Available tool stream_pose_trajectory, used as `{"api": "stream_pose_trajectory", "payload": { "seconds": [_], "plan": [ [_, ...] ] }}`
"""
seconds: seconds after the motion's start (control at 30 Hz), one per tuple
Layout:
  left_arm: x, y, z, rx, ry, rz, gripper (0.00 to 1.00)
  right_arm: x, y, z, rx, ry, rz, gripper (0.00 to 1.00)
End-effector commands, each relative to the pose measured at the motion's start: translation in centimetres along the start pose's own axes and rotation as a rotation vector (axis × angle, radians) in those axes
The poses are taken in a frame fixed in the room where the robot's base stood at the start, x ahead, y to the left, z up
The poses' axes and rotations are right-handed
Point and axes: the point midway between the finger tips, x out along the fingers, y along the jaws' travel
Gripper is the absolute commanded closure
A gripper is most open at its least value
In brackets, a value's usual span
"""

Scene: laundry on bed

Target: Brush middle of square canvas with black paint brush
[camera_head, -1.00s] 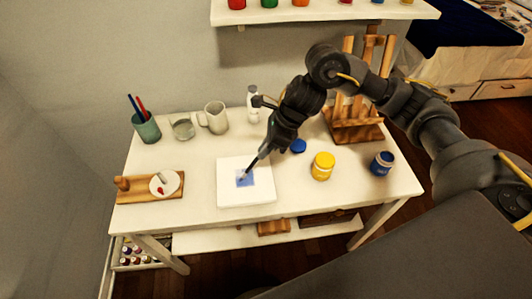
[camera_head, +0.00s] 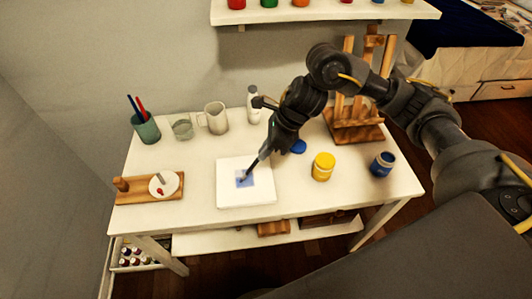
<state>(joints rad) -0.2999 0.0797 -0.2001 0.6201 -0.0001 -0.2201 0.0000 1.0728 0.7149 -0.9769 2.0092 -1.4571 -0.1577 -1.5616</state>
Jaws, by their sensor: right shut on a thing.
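The square white canvas (camera_head: 262,195) lies flat on the white table, with a blue painted patch (camera_head: 243,182) near its middle. My right gripper (camera_head: 270,150) is above the canvas's upper right corner, shut on a thin black paint brush (camera_head: 254,166). The brush slants down to the left, and its tip is at the blue patch. I cannot tell whether the tip touches the surface. My left gripper is not in view.
An open blue paint jar (camera_head: 382,164), its lid (camera_head: 298,146) and a yellow jar (camera_head: 323,167) are on the table's right. A wooden easel (camera_head: 356,127) stands behind. A brush cup (camera_head: 146,128), glass (camera_head: 182,127), mug (camera_head: 214,118), white bottle (camera_head: 253,104) and wooden board (camera_head: 136,196) are also there.

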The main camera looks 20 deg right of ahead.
Motion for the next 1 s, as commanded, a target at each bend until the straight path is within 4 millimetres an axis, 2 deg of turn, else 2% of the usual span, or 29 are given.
{"api": "stream_pose_trajectory", "payload": {
  "seconds": [0.07,0.73,1.0],
  "plan": [
    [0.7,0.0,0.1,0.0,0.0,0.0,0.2,0.3,-0.6,0.0,0.001,0.0,0.0,1.0],
    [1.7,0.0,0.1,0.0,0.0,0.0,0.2,0.0,-2.5,0.4,0.0,0.0,-0.001,1.0],
    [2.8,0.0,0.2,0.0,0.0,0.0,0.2,0.2,-4.2,0.7,0.001,0.0,-0.001,1.0]
  ]
}}
